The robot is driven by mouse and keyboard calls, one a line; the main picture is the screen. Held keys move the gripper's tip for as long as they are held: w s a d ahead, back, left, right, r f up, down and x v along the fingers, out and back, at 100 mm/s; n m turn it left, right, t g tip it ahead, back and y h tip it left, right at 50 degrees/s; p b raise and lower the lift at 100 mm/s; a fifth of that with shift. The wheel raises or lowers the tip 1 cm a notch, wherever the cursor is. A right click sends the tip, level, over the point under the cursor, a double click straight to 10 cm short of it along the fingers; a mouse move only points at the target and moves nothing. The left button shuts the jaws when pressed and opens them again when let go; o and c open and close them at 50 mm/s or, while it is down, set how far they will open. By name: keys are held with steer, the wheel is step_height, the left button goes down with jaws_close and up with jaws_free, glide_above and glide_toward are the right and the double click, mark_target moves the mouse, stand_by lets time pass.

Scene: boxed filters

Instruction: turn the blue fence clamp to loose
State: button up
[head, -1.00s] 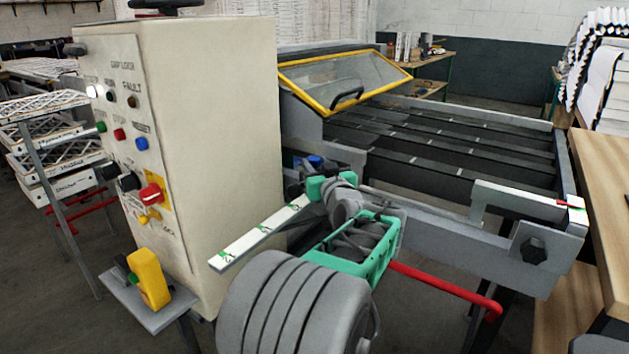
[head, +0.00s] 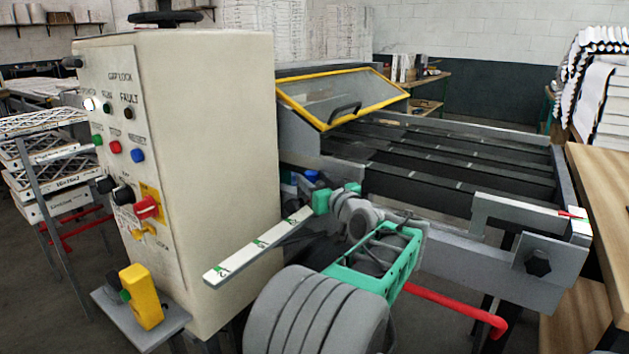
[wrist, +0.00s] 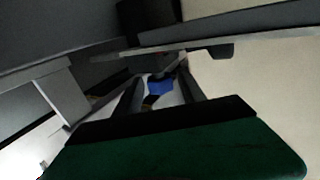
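The blue fence clamp (head: 312,177) shows as a small blue knob beside the cream cabinet, at the near end of the machine bed. It is partly hidden behind my gripper (head: 322,196) and the rail. In the wrist view the blue clamp (wrist: 160,86) lies in the gap between the two dark fingers of my gripper (wrist: 160,82). The fingers stand apart, with light gaps beside the blue part. I cannot tell whether they touch it. The white scale rail (head: 258,244) with green marks runs out toward the front left.
The cream cabinet (head: 215,170) with its button panel (head: 125,140) stands close on the left. A yellow-framed clear guard (head: 340,97) covers part of the bed. A red bar (head: 450,302) sticks out at the front right. A wooden table (head: 600,200) stands far right.

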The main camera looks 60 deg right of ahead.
steer(key=shift+o, duration=0.4)
steer(key=shift+s, duration=0.1)
steer(key=v, duration=0.7)
steer(key=shift+s+a, duration=0.25)
steer(key=shift+a, duration=0.05)
